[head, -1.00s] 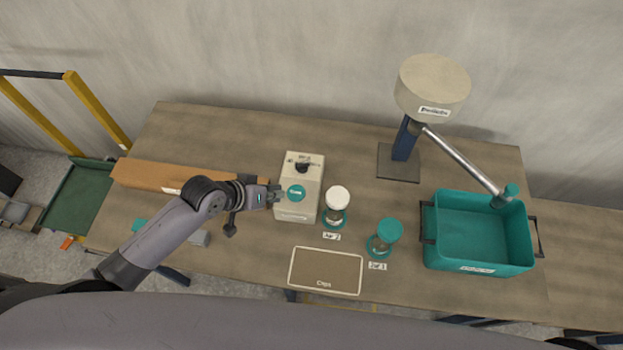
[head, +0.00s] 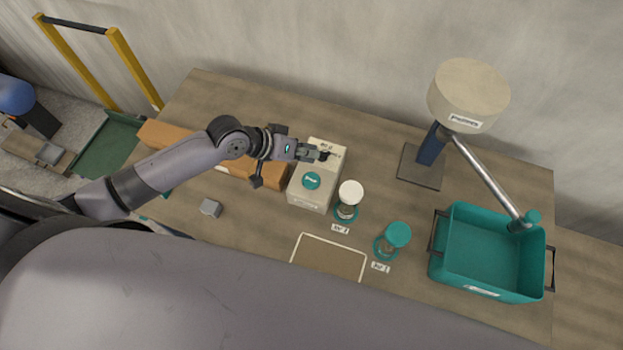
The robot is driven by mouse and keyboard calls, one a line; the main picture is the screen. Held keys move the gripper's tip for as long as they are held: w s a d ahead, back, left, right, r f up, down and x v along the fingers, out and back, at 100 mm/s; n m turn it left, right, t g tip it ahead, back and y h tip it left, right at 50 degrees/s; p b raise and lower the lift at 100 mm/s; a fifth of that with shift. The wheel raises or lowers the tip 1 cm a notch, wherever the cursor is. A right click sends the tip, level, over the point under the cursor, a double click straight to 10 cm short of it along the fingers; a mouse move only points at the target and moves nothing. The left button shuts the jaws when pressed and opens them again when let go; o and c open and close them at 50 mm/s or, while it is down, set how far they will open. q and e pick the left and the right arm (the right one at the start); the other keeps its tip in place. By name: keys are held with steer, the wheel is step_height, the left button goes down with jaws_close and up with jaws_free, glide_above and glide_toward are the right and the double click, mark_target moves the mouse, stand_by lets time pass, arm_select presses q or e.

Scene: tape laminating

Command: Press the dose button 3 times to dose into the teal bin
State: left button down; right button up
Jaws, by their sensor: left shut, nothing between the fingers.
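The beige control box (head: 308,196) stands on the table left of centre, with a round teal dose button (head: 312,181) on its top. Its black knob (head: 324,156) at the back is partly covered by my left gripper. My left gripper (head: 322,153) is shut and empty, its fingertips at or just above the knob; contact cannot be told. The teal bin (head: 494,254) stands at the right, and the pipe (head: 484,174) from the beige dispenser head (head: 468,96) ends over its far right corner. The bin floor looks empty. My right gripper is not in view.
A jar with a white lid (head: 350,193) and a jar with a teal lid (head: 397,235) stand between box and bin. A pale-outlined area (head: 329,262) lies in front. A long brown carton (head: 175,137) lies behind my left arm. A small grey block (head: 211,207) is left.

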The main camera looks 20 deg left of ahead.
arm_select(q)
steer(key=b, duration=0.6)
glide_above(309, 178)
step_height(309, 178, down, 7)
steer(key=shift+w+r, duration=0.1)
steer(key=shift+r, duration=0.05)
steer(key=shift+f+b, duration=0.45)
steer(key=shift+f, duration=0.2)
stand_by(0.4)
steer(key=shift+f, duration=0.4)
steer(key=shift+f, duration=0.55)
stand_by(0.7)
steer(key=shift+r, duration=0.1)
steer(key=shift+r+p, duration=0.85)
